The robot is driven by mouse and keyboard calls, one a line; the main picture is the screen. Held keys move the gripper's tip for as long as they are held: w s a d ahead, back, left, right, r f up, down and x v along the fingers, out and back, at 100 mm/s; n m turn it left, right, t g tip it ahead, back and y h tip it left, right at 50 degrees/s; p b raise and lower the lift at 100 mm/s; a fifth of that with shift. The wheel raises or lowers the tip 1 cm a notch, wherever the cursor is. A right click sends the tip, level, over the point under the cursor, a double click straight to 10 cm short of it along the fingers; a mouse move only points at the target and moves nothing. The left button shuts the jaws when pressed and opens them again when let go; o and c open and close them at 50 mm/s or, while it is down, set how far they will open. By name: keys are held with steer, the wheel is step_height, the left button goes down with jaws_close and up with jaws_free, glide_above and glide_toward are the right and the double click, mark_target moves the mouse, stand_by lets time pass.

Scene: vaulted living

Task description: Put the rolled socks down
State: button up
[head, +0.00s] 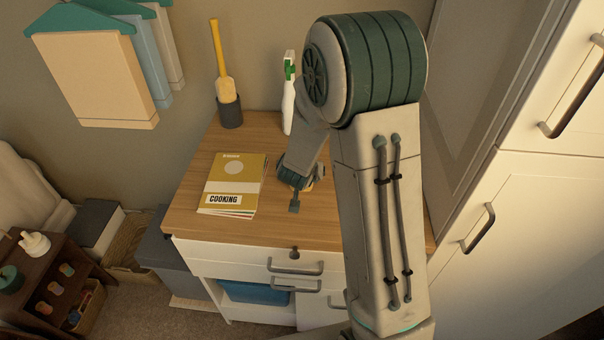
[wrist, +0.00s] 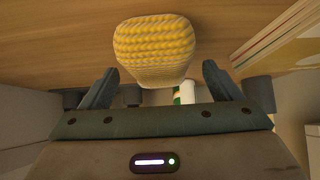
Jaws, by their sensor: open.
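The rolled socks (wrist: 155,48), a yellow knitted bundle, show in the wrist view against the wooden top, in front of my gripper (wrist: 161,82). The two fingers stand apart on either side of the bundle's lower part, with gaps to it on both sides. My gripper is open. In the head view my gripper (head: 300,195) is low over the wooden top of the cabinet (head: 200,190), right of the cookbook. There the socks are mostly hidden by my gripper and arm. They seem to rest on the top.
The cookbook (head: 232,184) lies left of my gripper. A yellow-handled brush in a dark holder (head: 229,112) and a white bottle with green (head: 288,105) stand at the back. Tall white cabinets (head: 510,220) close off the right.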

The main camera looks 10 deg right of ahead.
steer(key=shift+x, duration=0.8)
steer(key=shift+d, duration=0.1)
steer(key=c, duration=1.2)
